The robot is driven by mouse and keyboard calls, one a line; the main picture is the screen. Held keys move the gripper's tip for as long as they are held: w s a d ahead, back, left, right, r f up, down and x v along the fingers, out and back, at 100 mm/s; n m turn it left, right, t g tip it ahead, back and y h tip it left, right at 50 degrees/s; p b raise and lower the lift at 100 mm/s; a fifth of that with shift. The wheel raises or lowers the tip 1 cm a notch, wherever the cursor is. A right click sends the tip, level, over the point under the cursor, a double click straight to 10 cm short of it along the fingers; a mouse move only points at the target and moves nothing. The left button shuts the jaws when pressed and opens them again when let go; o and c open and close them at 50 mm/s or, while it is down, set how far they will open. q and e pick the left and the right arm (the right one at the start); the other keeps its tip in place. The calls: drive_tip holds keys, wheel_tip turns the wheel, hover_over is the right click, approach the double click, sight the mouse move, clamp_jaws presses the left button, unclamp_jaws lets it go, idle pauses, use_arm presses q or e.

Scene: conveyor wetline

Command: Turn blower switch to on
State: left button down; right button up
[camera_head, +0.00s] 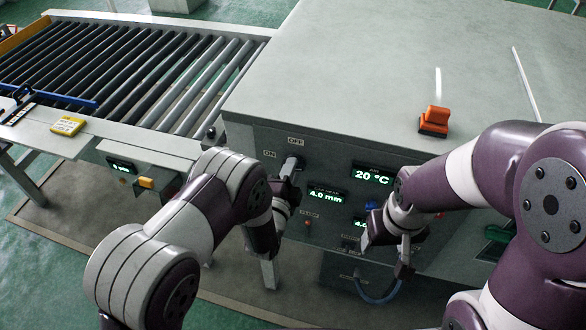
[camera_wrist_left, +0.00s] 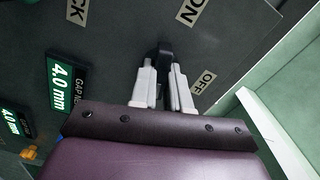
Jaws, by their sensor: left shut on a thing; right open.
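The blower switch is a black handle (camera_wrist_left: 164,50) on the dark front panel. In the left wrist view it sits between the fingertips of my left gripper (camera_wrist_left: 165,68), which is shut on it. The ON label (camera_wrist_left: 193,10) and the OFF label (camera_wrist_left: 203,82) lie to its right there. In the head view my left gripper (camera_head: 291,168) is at the panel's upper left, just below the OFF label (camera_head: 296,141) and right of the ON label (camera_head: 269,154). The fingers partly hide the handle, so I cannot tell exactly where it points. My right gripper (camera_head: 388,243) is open in front of the panel's lower right.
The panel has a 20 °C display (camera_head: 373,176) and a 4.0 mm display (camera_head: 327,195). An orange block (camera_head: 434,121) stands on the grey cabinet top (camera_head: 330,70). A roller conveyor (camera_head: 130,65) is at the left, with a yellow item (camera_head: 68,126) on its edge.

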use_arm(q)
drive_tip(key=m, duration=0.2)
drive_tip(key=shift+f+m, duration=0.1)
drive_tip(key=shift+m, duration=0.3)
drive_tip(key=c, duration=1.1)
unclamp_jaws()
drive_tip(key=p+v, duration=0.1)
drive_tip(key=v, duration=0.6)
